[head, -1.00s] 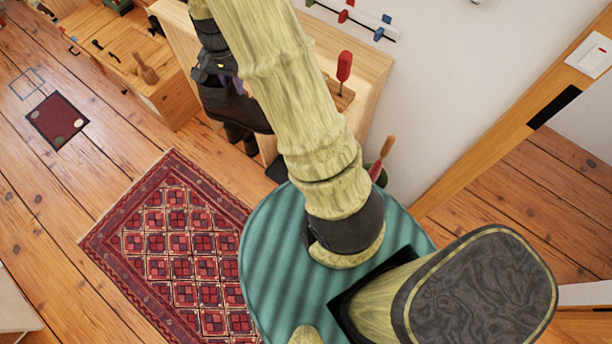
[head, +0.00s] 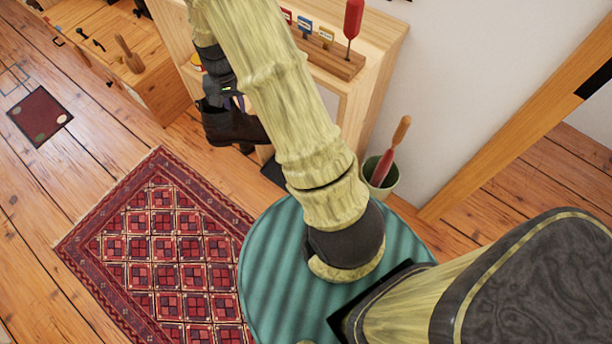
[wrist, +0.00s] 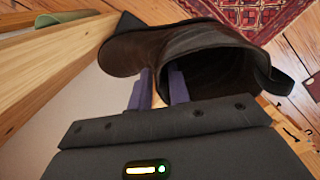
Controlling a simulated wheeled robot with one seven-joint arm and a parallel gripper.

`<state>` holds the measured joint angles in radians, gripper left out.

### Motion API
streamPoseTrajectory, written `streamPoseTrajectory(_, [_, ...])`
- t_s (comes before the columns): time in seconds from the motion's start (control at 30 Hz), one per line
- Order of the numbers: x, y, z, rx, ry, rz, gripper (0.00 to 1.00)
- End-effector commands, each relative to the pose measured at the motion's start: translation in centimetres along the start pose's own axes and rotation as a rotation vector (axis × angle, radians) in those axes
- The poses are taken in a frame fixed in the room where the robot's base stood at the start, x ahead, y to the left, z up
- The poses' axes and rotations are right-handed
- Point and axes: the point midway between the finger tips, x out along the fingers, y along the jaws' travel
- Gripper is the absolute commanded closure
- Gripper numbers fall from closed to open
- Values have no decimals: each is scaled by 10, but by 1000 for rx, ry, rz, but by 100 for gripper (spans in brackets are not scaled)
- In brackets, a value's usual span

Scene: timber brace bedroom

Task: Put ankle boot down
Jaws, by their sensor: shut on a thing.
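The ankle boot (head: 232,124) is dark brown leather and hangs at my gripper, left of my forearm in the head view. In the wrist view the boot (wrist: 150,52) has its opening facing the camera and a pull tab at the right. My gripper (wrist: 160,84) is shut on the boot's upper edge, one finger outside and one inside the opening. In the head view my arm covers part of the gripper and boot. The boot is near the front of a light wooden cabinet, seemingly above the floor; the gap beneath cannot be judged.
The wooden cabinet (head: 375,75) stands against the wall, with a red-handled tool (head: 352,20) in a wooden rack on top. A pot (head: 382,178) holding a handled tool stands beside it. A patterned red rug (head: 150,250) and bare floorboards lie left. A wooden chest (head: 150,85) stands upper left.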

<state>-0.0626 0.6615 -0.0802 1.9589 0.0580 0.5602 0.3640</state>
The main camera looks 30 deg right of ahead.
Motion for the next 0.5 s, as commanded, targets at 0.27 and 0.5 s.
streamPoseTrajectory(0.27, [69,-3,-4,-99,-1,8,100])
streamPoseTrajectory(0.5, [121,-4,-8,-171,-2,15,100])
